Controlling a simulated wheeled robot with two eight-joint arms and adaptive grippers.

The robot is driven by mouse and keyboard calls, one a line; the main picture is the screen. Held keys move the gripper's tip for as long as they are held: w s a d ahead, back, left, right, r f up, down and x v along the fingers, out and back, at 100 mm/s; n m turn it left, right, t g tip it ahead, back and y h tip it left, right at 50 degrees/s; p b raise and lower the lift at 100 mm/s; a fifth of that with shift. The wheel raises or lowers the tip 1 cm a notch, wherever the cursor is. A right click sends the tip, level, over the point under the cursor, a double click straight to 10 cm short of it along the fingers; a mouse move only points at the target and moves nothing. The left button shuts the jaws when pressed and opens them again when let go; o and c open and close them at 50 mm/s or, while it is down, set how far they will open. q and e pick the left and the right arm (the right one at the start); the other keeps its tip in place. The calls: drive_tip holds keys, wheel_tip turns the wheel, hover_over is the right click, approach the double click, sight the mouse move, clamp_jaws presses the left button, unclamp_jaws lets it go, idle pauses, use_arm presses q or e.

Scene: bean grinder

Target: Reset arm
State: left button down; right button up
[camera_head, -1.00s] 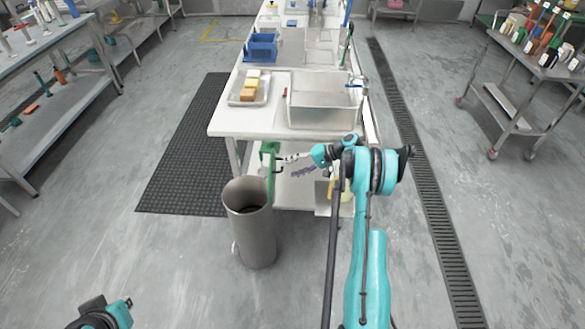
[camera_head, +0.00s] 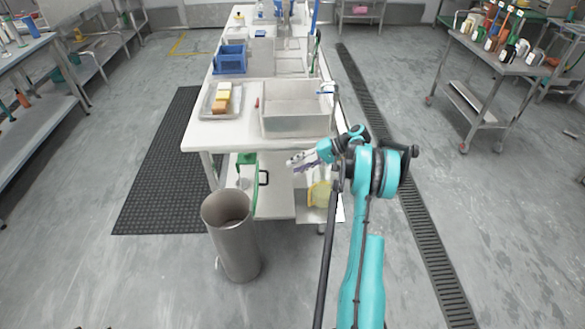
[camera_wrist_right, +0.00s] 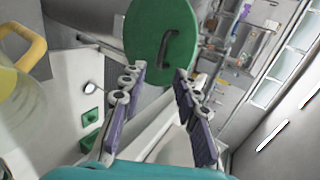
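My right gripper (camera_head: 297,160) is beside the front end of the long white table, below its top, at the end of the turquoise right arm. In the right wrist view, the fingers of the right gripper (camera_wrist_right: 158,84) are spread with an empty gap between them. A green disc with a dark handle (camera_wrist_right: 160,28) appears beyond the fingertips, apart from them. In the head view, a green part (camera_head: 246,158) with a black handle stands by the grey bin, left of the right gripper. My left gripper is not in view.
The open grey cylindrical bin (camera_head: 233,235) stands before the white table (camera_head: 225,133). The table carries a metal basin (camera_head: 296,124), a tray (camera_head: 207,105) with sponge-like blocks and a blue crate (camera_head: 230,60). A metal cart (camera_head: 490,75) stands right.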

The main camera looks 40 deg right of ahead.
idle(0.4)
drive_tip(key=s+a+r+n+g+h, duration=0.1)
drive_tip(key=s+a+r+h, duration=0.2)
drive_tip(key=a+r, duration=0.6)
drive_tip(key=s+a+r+n+g+h, duration=0.15)
drive_tip(key=a+r, duration=0.45)
drive_tip(key=a, duration=0.7)
drive_tip(key=s+a+f+n+t+h, duration=0.1)
drive_tip(key=s+a, duration=0.4)
drive_tip(key=s, duration=0.5)
drive_tip(key=s+a+n+t+h, duration=0.2)
drive_tip(key=s+a+n+h, duration=0.1)
drive_tip(key=s, duration=0.7)
drive_tip(key=shift+s+a+f+h, duration=0.2)
drive_tip(key=shift+a+f+h, duration=0.35)
drive_tip(key=shift+a, duration=0.65)
